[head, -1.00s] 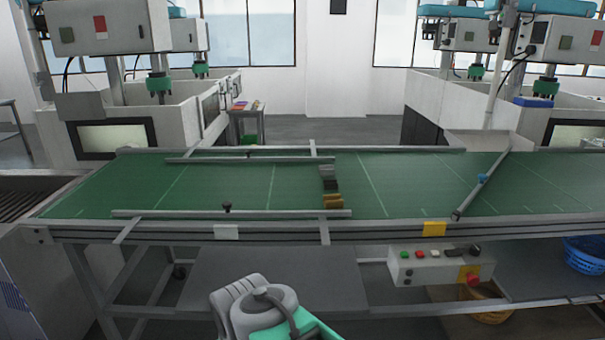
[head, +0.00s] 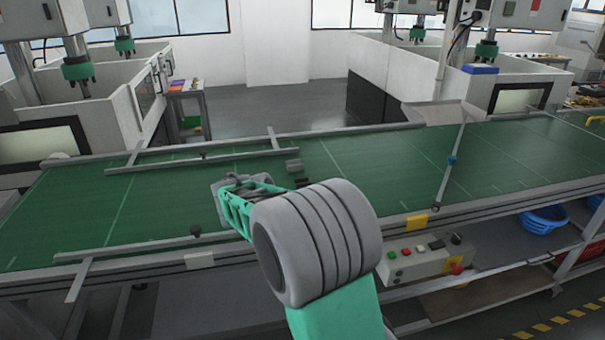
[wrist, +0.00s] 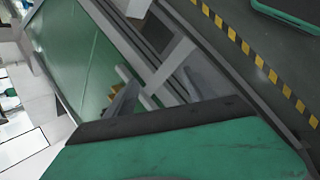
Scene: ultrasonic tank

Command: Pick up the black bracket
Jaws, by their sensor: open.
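The black bracket (head: 302,183) shows only as a small dark piece on the green conveyor in the head view, just behind my forearm, which hides part of it. A grey part (head: 294,165) lies just beyond it. In the wrist view, my gripper (wrist: 160,88) is open, its two dark fingers apart. Small yellowish parts (wrist: 124,74) show near the left finger. I cannot make out the black bracket there. My arm reaches over the belt, and my gripper's tips are not clear in the head view.
The conveyor (head: 400,155) has metal guide rails (head: 205,155) and a slanted bar (head: 449,165) at the right. A control box (head: 425,255) with buttons hangs on the front edge. The belt right of the parts is clear.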

